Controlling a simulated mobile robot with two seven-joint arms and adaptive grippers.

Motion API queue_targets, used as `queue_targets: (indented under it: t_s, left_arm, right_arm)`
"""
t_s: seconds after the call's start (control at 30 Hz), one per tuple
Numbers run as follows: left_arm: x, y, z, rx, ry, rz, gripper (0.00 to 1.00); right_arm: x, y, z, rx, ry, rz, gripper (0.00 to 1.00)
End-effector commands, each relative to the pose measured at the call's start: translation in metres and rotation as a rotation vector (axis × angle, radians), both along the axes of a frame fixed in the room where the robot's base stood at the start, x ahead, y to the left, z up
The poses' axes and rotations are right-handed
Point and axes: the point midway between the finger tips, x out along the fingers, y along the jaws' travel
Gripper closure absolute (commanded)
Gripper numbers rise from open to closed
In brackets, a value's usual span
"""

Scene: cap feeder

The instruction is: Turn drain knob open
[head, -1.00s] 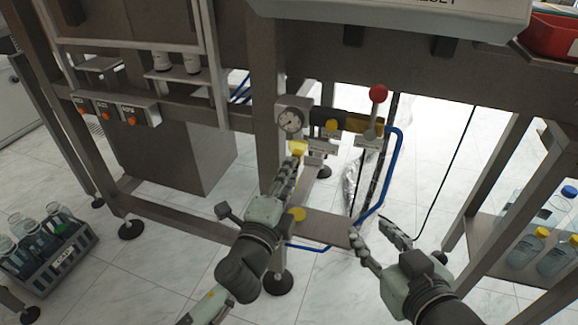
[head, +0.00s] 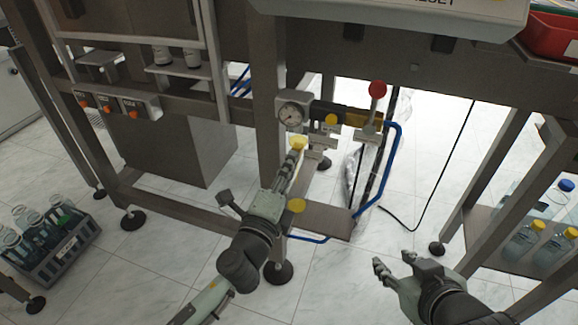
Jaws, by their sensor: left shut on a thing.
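A yellow knob (head: 298,143) sits on the pipework below the round gauge (head: 291,116). My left gripper (head: 296,154) reaches up to it from below and is shut on it; the fingers hide part of it. A second yellow knob (head: 331,119) is up and to the right, and a third yellow disc (head: 296,205) shows lower, beside my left gripper. I cannot read which label marks the drain. My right gripper (head: 393,261) is open and empty, over the floor at lower right, apart from the pipework.
A red-knobbed lever (head: 377,90) stands right of the gauge, with a blue hose (head: 391,165) running down beside it. A bottle crate (head: 70,250) is on the floor at left. A shelf of bottles (head: 490,228) is at right. Open floor lies between.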

Motion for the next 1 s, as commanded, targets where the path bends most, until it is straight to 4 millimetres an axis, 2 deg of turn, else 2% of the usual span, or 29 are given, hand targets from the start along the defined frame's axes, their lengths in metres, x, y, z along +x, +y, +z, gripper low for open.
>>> queue_targets:
  t_s: [0.03, 0.17, 0.2, 0.47, 0.57, 0.67, 1.0]
  left_arm:
    - [0.000, -0.001, 0.000, 0.000, 0.000, -0.002, 0.76]
    - [0.000, -0.001, 0.000, 0.000, 0.000, -0.002, 0.59]
    - [0.000, 0.000, 0.000, 0.000, 0.000, -0.001, 0.58]
    - [-0.001, 0.000, 0.000, -0.001, 0.000, 0.000, 0.58]
    - [-0.007, 0.002, -0.001, -0.001, 0.003, -0.001, 0.58]
    - [-0.021, 0.006, -0.002, -0.002, 0.004, -0.001, 0.58]
    - [-0.089, 0.029, -0.006, -0.001, 0.006, 0.001, 0.58]
  right_arm:
    - [0.000, 0.000, 0.000, 0.000, 0.000, 0.000, 0.60]
    - [0.000, 0.000, 0.000, 0.000, -0.001, 0.000, 0.60]
    - [0.000, 0.000, 0.000, 0.000, -0.001, 0.000, 0.60]
    - [0.000, 0.000, 0.000, -0.001, -0.001, 0.001, 0.60]
    - [0.000, 0.000, 0.000, -0.001, 0.000, 0.001, 0.60]
    - [0.000, 0.000, 0.000, -0.001, -0.001, 0.001, 0.60]
    - [0.000, 0.000, 0.000, 0.000, -0.001, 0.000, 0.60]
